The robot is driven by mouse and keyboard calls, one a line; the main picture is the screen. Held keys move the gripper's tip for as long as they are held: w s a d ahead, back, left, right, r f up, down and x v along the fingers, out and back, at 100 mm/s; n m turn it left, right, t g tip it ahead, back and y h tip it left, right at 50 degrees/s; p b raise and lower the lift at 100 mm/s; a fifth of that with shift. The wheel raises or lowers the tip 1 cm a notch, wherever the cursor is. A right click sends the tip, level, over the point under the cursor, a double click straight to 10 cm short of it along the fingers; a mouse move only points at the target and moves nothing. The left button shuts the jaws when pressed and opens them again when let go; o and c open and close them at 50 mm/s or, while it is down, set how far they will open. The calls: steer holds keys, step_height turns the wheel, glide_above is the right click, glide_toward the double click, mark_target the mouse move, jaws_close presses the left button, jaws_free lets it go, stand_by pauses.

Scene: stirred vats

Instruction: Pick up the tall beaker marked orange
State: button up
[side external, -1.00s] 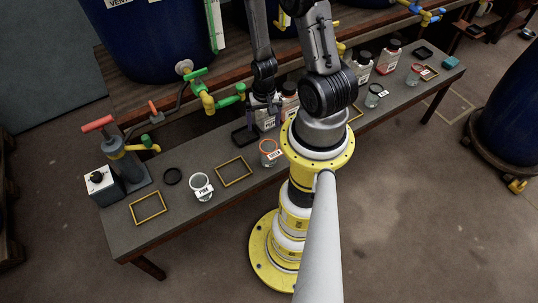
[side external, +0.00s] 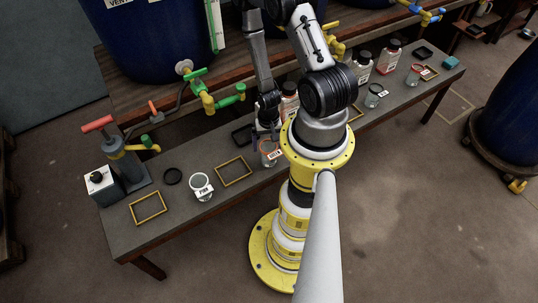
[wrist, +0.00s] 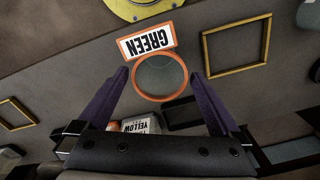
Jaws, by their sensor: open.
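A clear beaker with an orange rim (side external: 268,158) stands on the bench just left of my arm's base. In the wrist view the same beaker (wrist: 160,78) shows from above, and the tag beside its rim reads "GREEN". My gripper (wrist: 160,74) is open, with one dark finger on each side of the beaker's rim in that view. In the side view my gripper (side external: 267,129) is right over the beaker and hides part of its rim. I cannot tell whether the fingers touch it.
A clear beaker (side external: 202,187) with a white tag stands left, between yellow frames (side external: 150,208) (side external: 234,170). A dark-rimmed beaker (side external: 375,97) and a red-rimmed beaker (side external: 414,75) stand right. Valve pipes (side external: 215,97) overhang the bench's back.

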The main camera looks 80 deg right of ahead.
steer(key=shift+f, duration=2.5)
steer(key=shift+c, duration=0.2)
steer(key=c, duration=1.3)
steer(key=shift+r, duration=0.1)
